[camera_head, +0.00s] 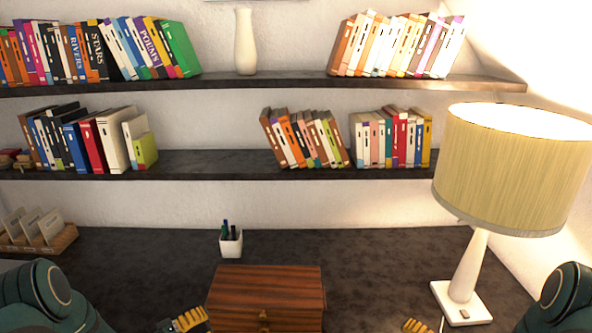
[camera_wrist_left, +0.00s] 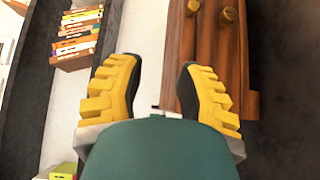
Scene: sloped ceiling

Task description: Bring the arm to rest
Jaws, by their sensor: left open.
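My left gripper (camera_head: 183,322) shows at the bottom of the head view, just left of the wooden box. In the left wrist view its two yellow ridged fingers (camera_wrist_left: 156,75) stand apart with nothing held between them. My left arm (camera_head: 45,298) comes in at the bottom left. Only a yellow tip of my right gripper (camera_head: 418,325) shows at the bottom edge, left of the lamp's base; its fingers are mostly cut off. Part of my right arm (camera_head: 565,298) shows at the bottom right corner.
A wooden box (camera_head: 265,281) with a knob stands at the desk's front middle, close to my left gripper. A pen cup (camera_head: 231,244) stands behind it. A lamp (camera_head: 468,278) stands at right. Two bookshelves (camera_head: 240,163) cross the wall. Dark desk (camera_head: 370,270) is clear between box and lamp.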

